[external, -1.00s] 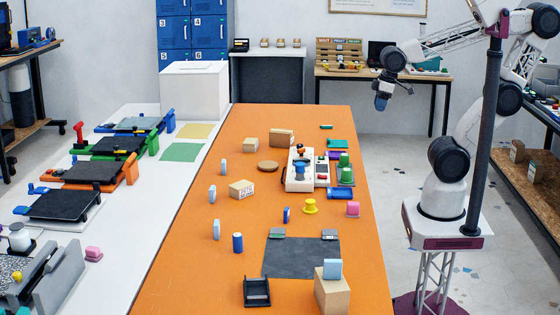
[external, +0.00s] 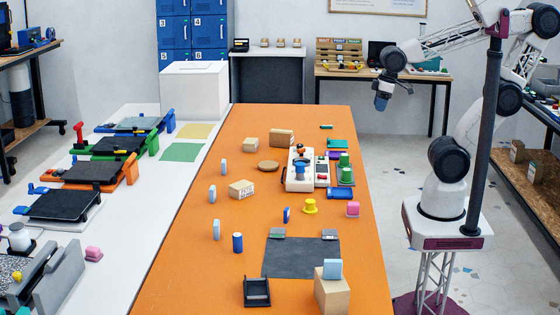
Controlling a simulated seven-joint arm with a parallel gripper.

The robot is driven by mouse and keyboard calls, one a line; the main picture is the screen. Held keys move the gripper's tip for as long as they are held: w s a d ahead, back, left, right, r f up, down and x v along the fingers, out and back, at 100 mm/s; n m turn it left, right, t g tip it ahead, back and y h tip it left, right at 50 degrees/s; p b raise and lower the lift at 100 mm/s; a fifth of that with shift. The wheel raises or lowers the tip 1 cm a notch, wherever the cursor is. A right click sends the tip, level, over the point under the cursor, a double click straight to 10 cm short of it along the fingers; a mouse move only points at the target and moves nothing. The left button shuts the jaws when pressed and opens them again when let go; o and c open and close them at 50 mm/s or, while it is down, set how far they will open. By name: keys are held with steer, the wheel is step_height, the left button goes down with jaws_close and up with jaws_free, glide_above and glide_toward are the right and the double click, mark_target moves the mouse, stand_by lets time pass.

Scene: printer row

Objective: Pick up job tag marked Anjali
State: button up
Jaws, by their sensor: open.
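No lettering reading Anjali can be made out at this size, so I cannot tell which piece is that job tag. Two small grey-green pieces that may be tags lie at the far edge of the dark mat (external: 301,260), a left one (external: 277,233) and a right one (external: 329,235). A light blue piece (external: 332,269) stands on a cardboard box (external: 333,295) at the near right. My gripper (external: 381,104) is open and empty, raised high beyond the table's right side, well away from these pieces.
The orange table (external: 190,275) holds a white console (external: 299,184), a yellow spool (external: 310,206), small boxes (external: 241,189), a dark blue cylinder (external: 238,242) and a black holder (external: 257,291). Several printers (external: 62,205) line the white counter at left. The table's near left is clear.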

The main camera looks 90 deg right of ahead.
mark_target(216, 220)
steer(key=w+a+f+m+g+y, duration=0.1)
steer(key=w+a+m+y, duration=0.15)
steer(key=w+a, duration=0.55)
steer(key=w+a+f+m+g+y, duration=0.1)
steer(key=w+a+f+m+y, duration=0.2)
steer(key=w, duration=1)
steer(key=w+a+m+g+y, duration=0.2)
steer(key=w+a, duration=0.4)
steer(key=w, duration=0.4)
steer(key=w+a+f+m+y, duration=0.2)
steer(key=w+a+f+m, duration=0.1)
steer(key=w+a+f, duration=0.3)
steer(key=w+a+f+m+y, duration=0.2)
steer(key=w+a+f+m, duration=0.1)
steer(key=w+a+f, duration=0.3)
steer(key=w+a+f+m+y, duration=0.2)
steer(key=w+a+f, duration=0.4)
steer(key=w+f, duration=0.4)
steer(key=shift+w+a+m, duration=0.2)
steer(key=shift+w+m, duration=0.05)
steer(key=shift+w, duration=0.5)
steer(key=shift+w+a+m, duration=0.15)
steer(key=shift+w+m, duration=0.05)
steer(key=shift+w, duration=0.55)
steer(key=shift+w+a+f, duration=0.25)
steer(key=shift+f, duration=0.2)
steer(key=shift+x, duration=1.25)
